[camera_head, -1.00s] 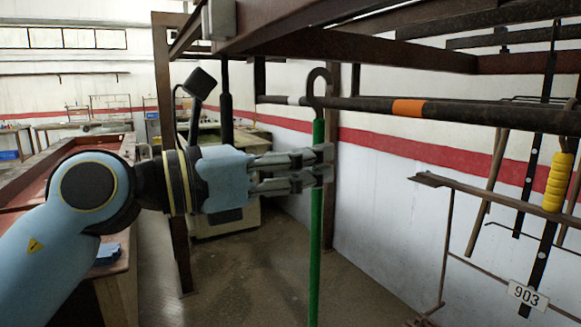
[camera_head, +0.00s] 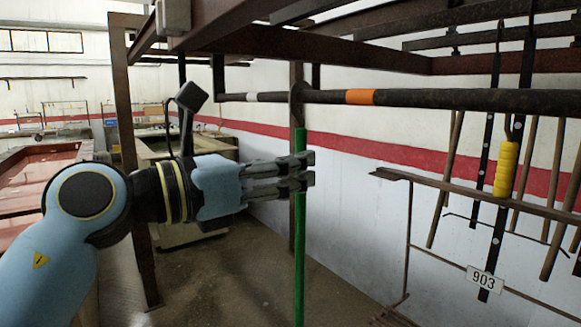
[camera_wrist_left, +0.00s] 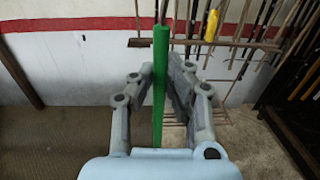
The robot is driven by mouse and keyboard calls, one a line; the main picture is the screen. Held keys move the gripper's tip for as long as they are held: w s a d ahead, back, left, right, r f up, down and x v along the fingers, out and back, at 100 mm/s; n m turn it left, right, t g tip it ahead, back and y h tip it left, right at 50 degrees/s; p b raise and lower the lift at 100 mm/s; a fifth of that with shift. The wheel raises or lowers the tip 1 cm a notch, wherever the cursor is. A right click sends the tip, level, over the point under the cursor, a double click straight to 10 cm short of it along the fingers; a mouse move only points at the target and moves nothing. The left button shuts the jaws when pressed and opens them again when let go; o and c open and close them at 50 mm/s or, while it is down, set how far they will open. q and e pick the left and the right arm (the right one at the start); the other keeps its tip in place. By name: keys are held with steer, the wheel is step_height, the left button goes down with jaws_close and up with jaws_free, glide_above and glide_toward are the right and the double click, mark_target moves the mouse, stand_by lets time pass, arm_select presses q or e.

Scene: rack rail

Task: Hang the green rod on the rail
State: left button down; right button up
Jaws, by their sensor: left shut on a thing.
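The green rod (camera_head: 299,225) hangs upright in the head view, with a dark hook (camera_head: 295,100) at its top. My left gripper (camera_head: 308,170) is shut on the rod a little below the hook. The wrist view also shows the rod (camera_wrist_left: 160,80) between the fingers (camera_wrist_left: 155,95). The rail (camera_head: 450,101) is a dark bar with a white band at left and an orange band (camera_head: 360,97) further right. The hook appears nearly edge-on at the rail, between the two bands. I cannot tell whether it is over the rail or beside it. My right gripper is not in view.
Brown beams (camera_head: 340,50) run above the rail. To the right are a lower brown bar (camera_head: 450,185), a hanging tool with a yellow grip (camera_head: 506,168), several other poles and a plate marked 903 (camera_head: 484,283). The floor below the rod is open.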

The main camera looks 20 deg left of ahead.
arm_select(q)
steer(key=shift+f, duration=0.3)
stand_by(0.4)
steer(key=c, duration=1.3)
jaws_free()
steer(key=shift+v, duration=6)
